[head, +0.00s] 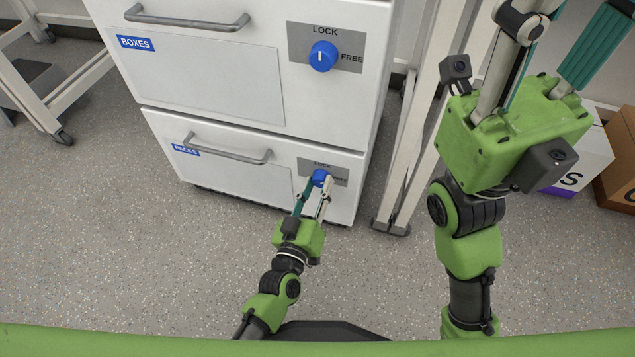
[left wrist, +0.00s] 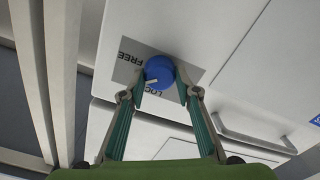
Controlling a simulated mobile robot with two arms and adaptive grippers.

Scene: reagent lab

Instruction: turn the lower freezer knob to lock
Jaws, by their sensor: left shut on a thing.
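The lower freezer knob (head: 319,177) is blue and sits on a grey plate at the right of the lower drawer front. My left gripper (head: 316,184) reaches up to it from below, with its fingers on both sides of the knob. In the left wrist view the knob (left wrist: 160,72) is between the fingertips, shut on it. Its white mark points toward the lower left there, between the words FREE and LOCK, which show inverted. My right gripper (head: 555,40) is raised at the right of the head view, fingers apart, its tips cut off by the frame.
The upper drawer front (head: 205,85) bears its own blue knob (head: 323,56), its mark upright toward LOCK. The lower drawer handle (head: 228,150) is left of the lower knob. A pale rack frame (head: 418,130) stands right of the freezer. Boxes (head: 590,155) stand at far right. Floor in front is clear.

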